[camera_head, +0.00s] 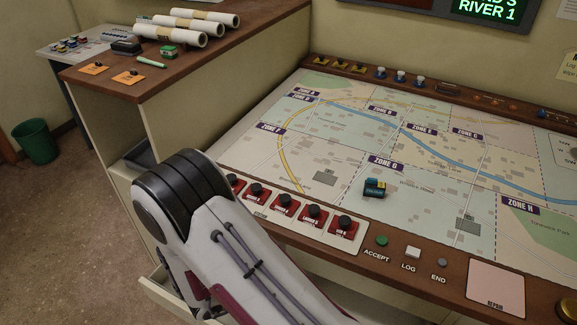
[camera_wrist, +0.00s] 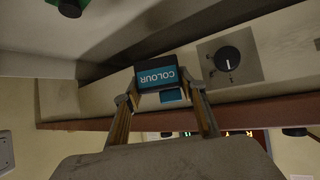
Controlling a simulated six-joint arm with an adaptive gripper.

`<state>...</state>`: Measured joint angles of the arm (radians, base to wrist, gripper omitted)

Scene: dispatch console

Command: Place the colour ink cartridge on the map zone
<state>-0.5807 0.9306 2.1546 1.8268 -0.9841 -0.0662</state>
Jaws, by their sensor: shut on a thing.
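In the wrist view, my gripper (camera_wrist: 163,92) is shut on the colour ink cartridge (camera_wrist: 157,79), a dark block with a blue face lettered COLOUR. One finger lies on each side of it. In the head view, my arm hides the gripper and the held cartridge low at the left. The map (camera_head: 345,152) lies on the console, divided into labelled zones. A small blue and dark block (camera_head: 374,188) sits on it below the ZONE G label; its lettering is too small to read.
A row of red switches (camera_head: 284,208) and several buttons (camera_head: 382,241) line the console's front edge. In the wrist view, a dark knob (camera_wrist: 227,60) sits beside the cartridge. Much of the map is clear.

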